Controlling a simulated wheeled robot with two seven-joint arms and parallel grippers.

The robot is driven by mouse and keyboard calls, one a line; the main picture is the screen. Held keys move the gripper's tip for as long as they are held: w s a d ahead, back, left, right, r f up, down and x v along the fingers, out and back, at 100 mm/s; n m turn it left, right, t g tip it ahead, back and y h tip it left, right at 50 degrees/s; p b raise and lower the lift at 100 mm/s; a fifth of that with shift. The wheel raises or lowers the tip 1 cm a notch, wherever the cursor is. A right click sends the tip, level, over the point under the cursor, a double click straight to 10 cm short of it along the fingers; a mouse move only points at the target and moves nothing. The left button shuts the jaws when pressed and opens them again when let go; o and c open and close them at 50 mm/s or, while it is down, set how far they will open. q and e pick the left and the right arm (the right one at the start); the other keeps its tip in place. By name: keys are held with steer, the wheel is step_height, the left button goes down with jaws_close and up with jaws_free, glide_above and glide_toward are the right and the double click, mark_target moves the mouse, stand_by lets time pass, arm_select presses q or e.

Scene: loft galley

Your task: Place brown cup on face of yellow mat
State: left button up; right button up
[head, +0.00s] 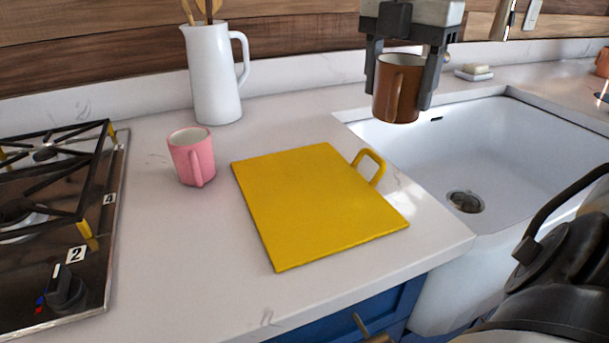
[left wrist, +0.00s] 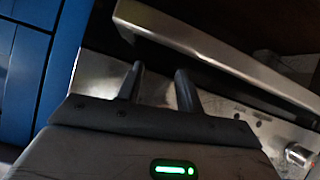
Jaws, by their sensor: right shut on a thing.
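The brown cup (head: 397,95) is upright between the fingers of my right gripper (head: 402,85) in the head view.
A pink cup (head: 191,156) stands on the counter left of the mat. A white pitcher (head: 213,75) with utensils stands behind it. The stove (head: 117,200) is at the left. The white sink (head: 510,160) is at the right. A soap dish (head: 474,75) sits behind the sink.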

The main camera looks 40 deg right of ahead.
steer(key=w+a+f, duration=0.2)
steer(key=a, duration=0.1)
steer(key=w+a+f, duration=0.2)
steer(key=a+f, duration=0.1)
steer(key=w+a+f, duration=0.2)
steer(key=f, duration=0.1)
steer(key=shift+w+a+f, duration=0.1)
steer(key=shift+w+a, duration=0.3)
steer(key=shift+w+a+f, duration=0.2)
steer(key=shift+a+f, duration=0.1)
steer(key=shift+f, duration=0.05)
steer(key=shift+w+a+f, duration=0.1)
steer(key=shift+f, duration=1.6)
steer(key=shift+f, duration=0.15)
steer(key=o, duration=1.1)
